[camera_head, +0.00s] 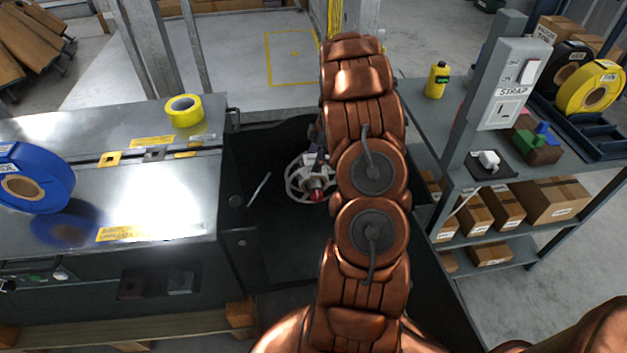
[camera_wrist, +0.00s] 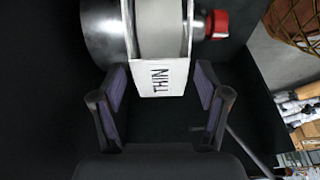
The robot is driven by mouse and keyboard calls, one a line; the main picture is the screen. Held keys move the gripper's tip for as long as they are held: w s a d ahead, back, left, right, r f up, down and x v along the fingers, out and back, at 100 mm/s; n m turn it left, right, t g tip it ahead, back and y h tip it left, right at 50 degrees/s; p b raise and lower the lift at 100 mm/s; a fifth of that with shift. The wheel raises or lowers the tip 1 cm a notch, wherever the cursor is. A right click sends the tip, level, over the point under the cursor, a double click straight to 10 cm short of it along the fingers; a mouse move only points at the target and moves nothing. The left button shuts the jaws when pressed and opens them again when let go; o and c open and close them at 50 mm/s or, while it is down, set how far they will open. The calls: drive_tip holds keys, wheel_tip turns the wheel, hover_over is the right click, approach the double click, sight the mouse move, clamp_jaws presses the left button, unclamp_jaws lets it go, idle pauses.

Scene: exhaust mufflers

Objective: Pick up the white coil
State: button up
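The white coil (camera_wrist: 162,30) shows at the top of the wrist view, with a white label reading THIN on its near side. It sits on a silver spindle with a red knob at its right. My gripper (camera_wrist: 160,85) is open, with one finger on each side of the label and dark gaps between fingers and coil. In the head view, a white spoked reel with a red knob (camera_head: 311,181) shows just left of my arm, in the dark recess. My arm hides part of it, and my gripper is mostly hidden there.
A metal bench (camera_head: 60,160) stands left, with a yellow roll (camera_head: 184,110) and a blue roll (camera_head: 35,178). A grey shelf (camera_head: 425,110) stands right, with a yellow bottle (camera_head: 437,80), a control post (camera_head: 490,90), boxes and tape reels. A thin light rod (camera_head: 259,189) lies left of the reel.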

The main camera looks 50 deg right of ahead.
clamp_jaws()
idle(0.4)
